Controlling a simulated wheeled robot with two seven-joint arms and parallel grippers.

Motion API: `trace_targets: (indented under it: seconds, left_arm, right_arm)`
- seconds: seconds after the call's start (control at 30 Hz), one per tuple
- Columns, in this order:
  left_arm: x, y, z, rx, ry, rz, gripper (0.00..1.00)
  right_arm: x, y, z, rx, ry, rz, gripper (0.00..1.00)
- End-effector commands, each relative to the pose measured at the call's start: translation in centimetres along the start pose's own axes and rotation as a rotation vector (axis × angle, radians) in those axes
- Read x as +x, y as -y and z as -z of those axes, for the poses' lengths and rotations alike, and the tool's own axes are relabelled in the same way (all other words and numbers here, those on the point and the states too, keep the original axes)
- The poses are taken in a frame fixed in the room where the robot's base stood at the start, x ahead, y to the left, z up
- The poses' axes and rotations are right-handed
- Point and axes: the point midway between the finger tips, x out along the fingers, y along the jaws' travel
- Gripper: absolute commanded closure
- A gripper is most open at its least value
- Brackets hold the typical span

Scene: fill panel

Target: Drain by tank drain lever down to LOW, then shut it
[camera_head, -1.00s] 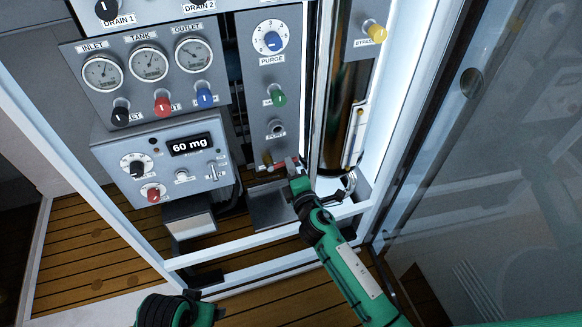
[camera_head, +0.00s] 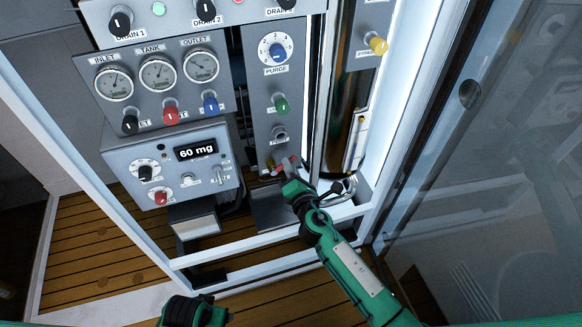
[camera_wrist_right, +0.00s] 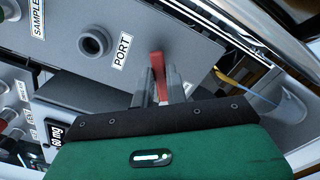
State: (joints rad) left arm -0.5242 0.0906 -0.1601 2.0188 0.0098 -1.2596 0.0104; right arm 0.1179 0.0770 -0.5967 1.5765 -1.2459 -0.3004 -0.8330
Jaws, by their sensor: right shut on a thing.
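The red drain lever (camera_head: 286,163) sits on a brass fitting low on the panel, below the PORT opening (camera_head: 279,135). My right gripper (camera_head: 290,172) is at this lever, and in the right wrist view its two fingers (camera_wrist_right: 166,88) are shut on the red handle (camera_wrist_right: 157,66), whose end stands out between them. The tall dark glass tank tube (camera_head: 345,95) is right of the panel; its liquid level and any LOW mark are not readable. The TANK gauge (camera_head: 157,75) is the middle dial; its reading is too small.
A tray (camera_head: 268,208) lies below the lever. A box (camera_head: 172,165) showing "60 mg" stands to the left. White frame rails (camera_head: 260,246) cross in front of the panel. A glass door (camera_head: 480,180) stands on the right.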

Motion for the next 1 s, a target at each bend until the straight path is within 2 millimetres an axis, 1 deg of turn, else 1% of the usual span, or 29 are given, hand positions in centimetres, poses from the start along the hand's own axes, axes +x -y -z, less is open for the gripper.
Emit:
trace_targets:
  seconds: [0.27,0.3,0.37,0.4,0.67,0.77,0.87,1.0]
  left_arm:
    - [0.0,0.0,0.0,0.000,0.000,0.000,0.21]
    - [0.0,0.0,0.0,0.000,0.000,0.001,0.21]
    - [0.0,0.0,0.0,0.000,0.000,0.001,0.21]
    - [0.0,0.0,0.0,0.000,0.000,0.001,0.21]
    - [0.0,0.0,0.0,0.000,-0.001,0.001,0.21]
    - [0.0,0.0,0.1,0.000,-0.001,0.000,0.21]
    - [0.0,0.0,0.1,0.000,-0.002,0.000,0.21]
    - [0.0,0.0,0.1,0.000,-0.002,0.000,0.21]
  right_arm:
    - [0.0,0.1,0.0,-0.001,0.000,0.001,1.00]
    - [0.0,0.1,0.0,-0.001,0.000,0.001,0.84]
    - [0.0,0.1,0.0,0.000,0.000,0.001,0.72]
    - [0.0,0.1,0.0,0.000,0.000,0.001,0.64]
    - [0.0,0.0,0.0,0.000,0.000,0.000,0.64]
    - [-0.4,0.1,0.0,0.001,0.000,0.001,0.64]
    - [-1.3,0.1,0.0,0.000,-0.001,0.001,0.64]
    - [-3.8,0.1,0.1,0.002,-0.001,0.002,0.64]
